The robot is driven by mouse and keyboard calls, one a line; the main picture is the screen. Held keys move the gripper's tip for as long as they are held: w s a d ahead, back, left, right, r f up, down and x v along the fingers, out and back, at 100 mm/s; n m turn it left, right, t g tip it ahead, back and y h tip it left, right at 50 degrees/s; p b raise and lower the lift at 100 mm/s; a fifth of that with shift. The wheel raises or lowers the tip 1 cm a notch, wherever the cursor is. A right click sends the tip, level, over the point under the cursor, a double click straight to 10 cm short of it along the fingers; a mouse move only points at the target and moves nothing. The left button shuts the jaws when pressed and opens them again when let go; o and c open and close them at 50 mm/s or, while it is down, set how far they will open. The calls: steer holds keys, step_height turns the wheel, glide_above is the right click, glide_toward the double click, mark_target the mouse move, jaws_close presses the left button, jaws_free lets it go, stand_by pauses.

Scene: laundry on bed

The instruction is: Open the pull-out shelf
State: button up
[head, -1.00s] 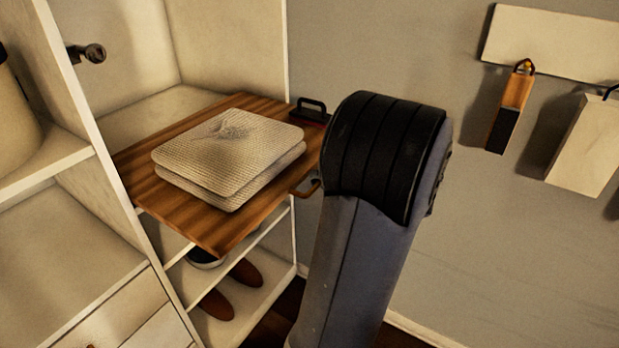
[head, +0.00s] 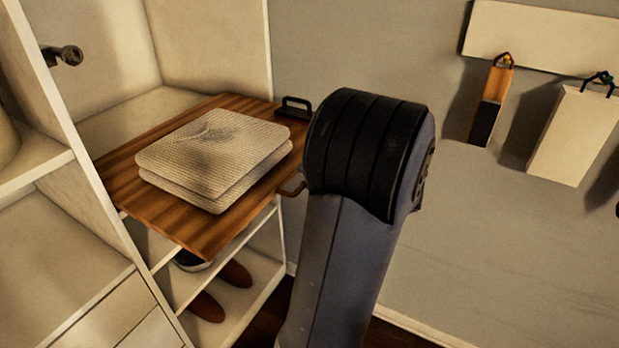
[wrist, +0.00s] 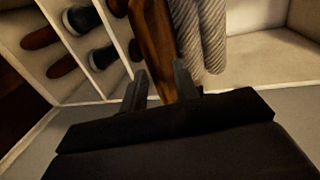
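The pull-out shelf (head: 190,235) is a striped wooden board sticking out of the white cabinet, with two folded pale towels (head: 205,150) stacked on it. The towels (wrist: 198,30) show beside the board.
Shoes (head: 235,273) sit on the cabinet's lower white shelves, under the board. Tags (head: 490,105) hang on the grey wall at right. The cabinet's white upright (head: 85,160) stands at left.

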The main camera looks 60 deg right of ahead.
steer(key=a+v, duration=0.1)
steer(key=v, duration=0.9)
steer(key=shift+s+d, duration=0.25)
steer(key=shift+d, duration=0.2)
steer(key=d+x, duration=0.1)
steer(key=x, duration=1)
steer(key=shift+w+a, duration=0.2)
steer(key=shift+a, duration=0.2)
steer(key=shift+s+r, duration=0.1)
steer(key=shift+s, duration=0.5)
steer(key=a+v, duration=0.1)
steer(key=v, duration=0.9)
steer(key=d+p+x, duration=0.1)
steer(key=x, duration=1.3)
steer(key=shift+w+r, duration=0.2)
steer(key=shift+r, duration=0.2)
